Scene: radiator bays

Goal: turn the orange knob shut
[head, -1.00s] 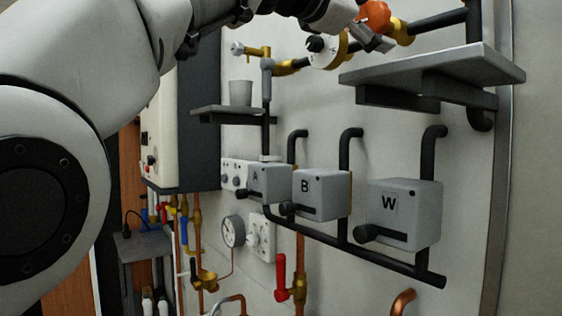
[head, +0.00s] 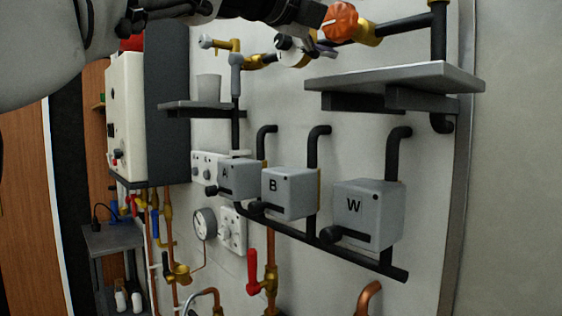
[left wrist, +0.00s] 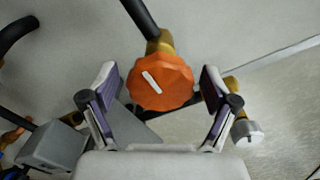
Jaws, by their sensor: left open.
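The orange knob (head: 340,22) is a faceted round handle on a brass valve on the dark pipe, at the top of the head view. In the left wrist view the orange knob (left wrist: 160,82) faces me, its white mark slanting from upper left to lower right. My left gripper (left wrist: 158,75) is open, with one finger on each side of the knob and a visible gap at both sides. In the head view my left gripper (head: 322,48) is beside the knob, its fingers partly hidden. My right gripper is in neither view.
A grey shelf (head: 400,80) juts out below the knob. Below are grey boxes A (head: 238,180), B (head: 290,193) and W (head: 368,213), and a red lever (head: 252,272).

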